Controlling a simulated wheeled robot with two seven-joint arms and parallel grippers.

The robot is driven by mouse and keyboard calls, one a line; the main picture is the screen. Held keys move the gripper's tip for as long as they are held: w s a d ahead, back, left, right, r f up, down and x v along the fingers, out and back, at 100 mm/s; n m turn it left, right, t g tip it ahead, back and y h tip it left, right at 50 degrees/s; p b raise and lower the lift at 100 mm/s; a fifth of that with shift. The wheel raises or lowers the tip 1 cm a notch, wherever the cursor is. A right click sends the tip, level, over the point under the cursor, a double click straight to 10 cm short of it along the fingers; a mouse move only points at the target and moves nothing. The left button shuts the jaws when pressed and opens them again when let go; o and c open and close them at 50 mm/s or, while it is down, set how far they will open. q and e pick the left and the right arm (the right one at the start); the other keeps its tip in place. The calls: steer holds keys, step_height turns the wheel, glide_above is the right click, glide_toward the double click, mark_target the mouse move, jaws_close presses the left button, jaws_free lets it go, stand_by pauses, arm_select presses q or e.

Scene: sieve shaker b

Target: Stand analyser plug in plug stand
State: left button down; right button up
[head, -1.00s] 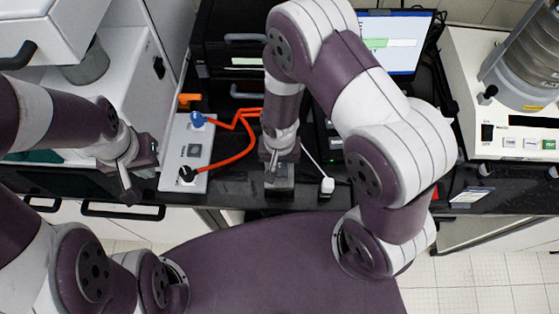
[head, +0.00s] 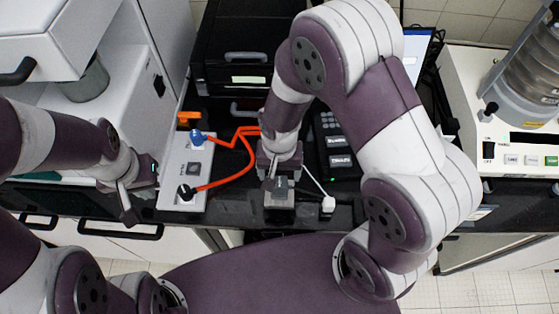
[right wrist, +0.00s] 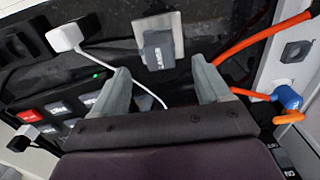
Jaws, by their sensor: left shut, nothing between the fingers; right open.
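A white plug (head: 327,205) with a white cable lies on the black bench, right of my right gripper; it also shows in the right wrist view (right wrist: 65,38). I take it for the analyser plug, but no label on it is readable. A dark grey labelled block (right wrist: 160,50) on a pale square plate (right wrist: 176,20) looks like the plug stand; its lettering is unreadable. My right gripper (head: 278,180) is open and empty, its fingers (right wrist: 162,78) pointing towards this block without visible contact. My left gripper (head: 128,208) is shut and empty at the bench's front left.
A dark keypad device (head: 335,140) stands behind the white plug. A white shaker unit (head: 470,110) is at the right.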

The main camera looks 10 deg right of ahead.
mark_target(280, 183)
step_height(280, 183, up, 6)
steer(key=shift+r, duration=0.2)
stand_by(0.5)
steer(key=s+d+r+n+t+b, duration=0.1)
steer(key=s+d+n+b, duration=0.2)
steer(key=d, duration=0.5)
steer(key=shift+d+b, duration=0.3)
steer(key=shift+d, duration=0.1)
steer(key=shift+s+d+r, duration=0.1)
steer(key=shift+s, duration=0.1)
